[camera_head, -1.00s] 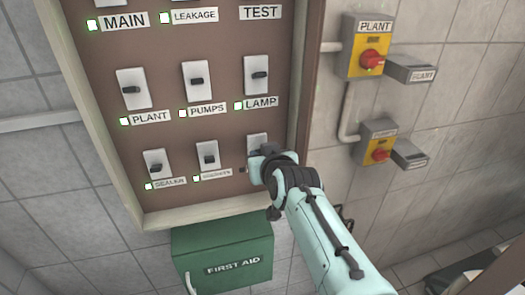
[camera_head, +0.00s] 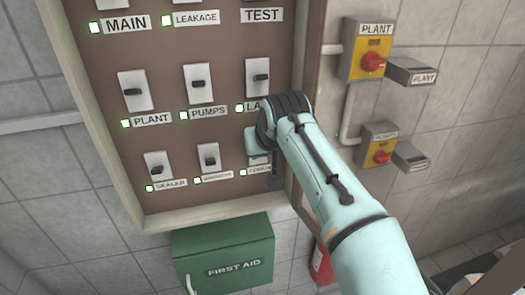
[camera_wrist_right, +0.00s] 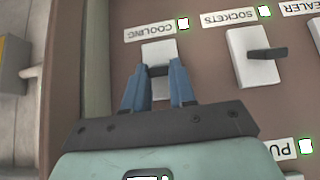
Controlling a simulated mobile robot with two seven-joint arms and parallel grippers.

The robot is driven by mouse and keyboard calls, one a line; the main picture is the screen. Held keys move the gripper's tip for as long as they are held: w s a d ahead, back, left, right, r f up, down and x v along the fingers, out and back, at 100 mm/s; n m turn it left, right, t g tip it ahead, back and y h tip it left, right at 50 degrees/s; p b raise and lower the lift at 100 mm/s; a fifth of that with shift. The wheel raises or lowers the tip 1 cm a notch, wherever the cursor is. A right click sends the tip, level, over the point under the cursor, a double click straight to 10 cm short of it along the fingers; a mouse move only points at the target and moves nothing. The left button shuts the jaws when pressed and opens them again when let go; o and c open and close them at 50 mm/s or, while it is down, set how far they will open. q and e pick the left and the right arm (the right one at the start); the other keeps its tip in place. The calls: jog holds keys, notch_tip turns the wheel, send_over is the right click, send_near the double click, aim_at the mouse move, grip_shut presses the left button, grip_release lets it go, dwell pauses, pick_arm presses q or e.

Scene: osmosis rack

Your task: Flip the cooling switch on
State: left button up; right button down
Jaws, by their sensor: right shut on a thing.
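The cooling switch (camera_wrist_right: 157,52) is a white plate with a dark lever, under the COOLING label (camera_wrist_right: 150,33) in the right wrist view. Its lamp (camera_wrist_right: 183,23) glows green. My right gripper (camera_wrist_right: 158,74) has its two blue fingers on either side of the dark lever and is shut on it. In the head view, my right wrist covers most of this switch at the lower right of the panel; its label (camera_head: 258,171) shows just below. My left gripper is not in view.
The brown panel (camera_head: 225,130) holds several other labelled switches, with the sockets switch (camera_wrist_right: 254,54) beside the cooling one. A raised wooden frame (camera_head: 200,212) edges the panel. A green first aid box (camera_head: 225,250) hangs below. Yellow plant (camera_head: 367,45) and pumps isolators (camera_head: 377,145) stick out at right.

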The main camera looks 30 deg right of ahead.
jog(key=c, duration=0.9)
grip_release()
jog(key=v, duration=1.3)
jog(key=shift+s+r, duration=0.15)
